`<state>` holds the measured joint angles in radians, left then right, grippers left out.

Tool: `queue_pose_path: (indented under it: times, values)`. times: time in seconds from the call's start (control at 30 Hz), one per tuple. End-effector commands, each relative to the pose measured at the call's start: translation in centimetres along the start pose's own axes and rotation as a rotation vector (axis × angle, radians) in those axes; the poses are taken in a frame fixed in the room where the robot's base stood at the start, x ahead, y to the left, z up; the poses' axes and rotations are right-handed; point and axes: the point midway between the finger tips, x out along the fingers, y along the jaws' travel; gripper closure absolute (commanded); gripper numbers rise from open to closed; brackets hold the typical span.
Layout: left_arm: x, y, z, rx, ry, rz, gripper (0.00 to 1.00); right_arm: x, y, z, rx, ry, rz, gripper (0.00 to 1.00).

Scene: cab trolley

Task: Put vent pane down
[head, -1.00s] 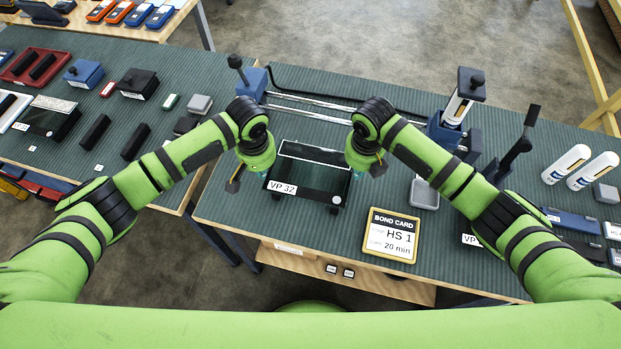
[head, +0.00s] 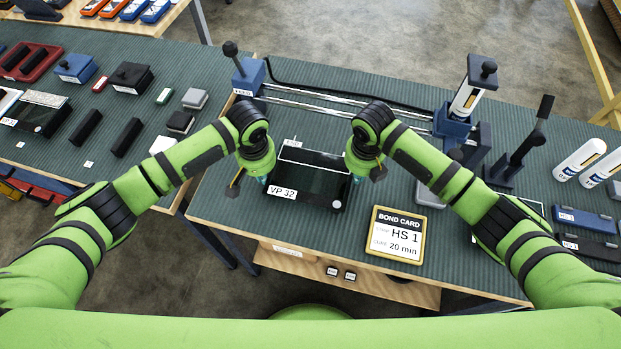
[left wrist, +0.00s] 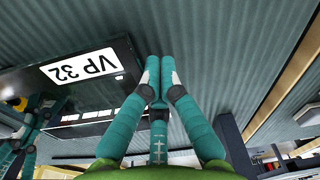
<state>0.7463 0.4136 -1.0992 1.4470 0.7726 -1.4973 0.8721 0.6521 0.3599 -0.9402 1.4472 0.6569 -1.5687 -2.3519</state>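The vent pane (head: 318,178) is a dark, glossy panel with a white VP 32 label, lying about flat between my two grippers. My left gripper (head: 266,182) is at its left end and my right gripper (head: 350,178) at its right end. In the left wrist view the teal fingers of my left gripper (left wrist: 160,78) are closed together at the end of the pane (left wrist: 100,98). The right fingertips are mostly hidden by the wrist in the head view. The pane is over the ribbed green bench mat; I cannot tell whether its underside touches it.
A second bench (head: 60,150) at left holds several parts.

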Motion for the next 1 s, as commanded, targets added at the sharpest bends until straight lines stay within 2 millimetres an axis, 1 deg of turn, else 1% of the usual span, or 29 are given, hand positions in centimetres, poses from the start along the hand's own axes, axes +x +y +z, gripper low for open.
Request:
queue_pose_path:
  times: [0.03, 0.17, 0.27, 0.33, 0.37, 0.5, 0.67, 0.7, 0.73, 1.0]
  values:
    - [-0.4, 1.1, 0.0, 0.010, 0.005, 0.028, 1.00, -0.4, 1.2, -0.1, -0.014, -0.002, 0.028, 1.00]
    - [-0.5, 0.7, 0.0, 0.010, 0.006, 0.027, 1.00, -0.4, 0.7, -0.1, -0.013, -0.003, 0.028, 1.00]
    - [-0.5, -0.1, 0.0, 0.009, 0.006, 0.025, 1.00, -0.4, -0.1, -0.1, -0.012, -0.003, 0.027, 1.00]
    - [-0.4, -0.7, 0.0, 0.008, 0.005, 0.022, 0.78, -0.4, -0.7, -0.1, -0.009, -0.003, 0.024, 1.00]
    - [-0.4, -1.0, 0.0, 0.007, 0.005, 0.021, 0.74, -0.4, -0.9, -0.1, -0.009, -0.003, 0.022, 1.00]
    - [-0.3, -1.6, 0.0, 0.006, 0.004, 0.018, 0.74, -0.3, -1.6, -0.1, -0.009, -0.002, 0.018, 1.00]
    - [-0.3, -1.7, 0.0, 0.005, 0.003, 0.015, 0.74, -0.3, -1.7, -0.1, -0.007, -0.002, 0.014, 1.00]
    - [-0.3, -1.7, 0.0, 0.005, 0.003, 0.014, 0.74, -0.3, -1.7, -0.1, -0.007, -0.002, 0.014, 0.82]
    - [-0.3, -1.7, 0.0, 0.005, 0.003, 0.014, 0.74, -0.3, -1.7, -0.1, -0.007, -0.002, 0.014, 0.74]
    - [-0.3, -1.8, 0.1, 0.004, 0.002, 0.012, 0.74, -0.3, -1.8, 0.0, -0.005, -0.002, 0.012, 0.74]
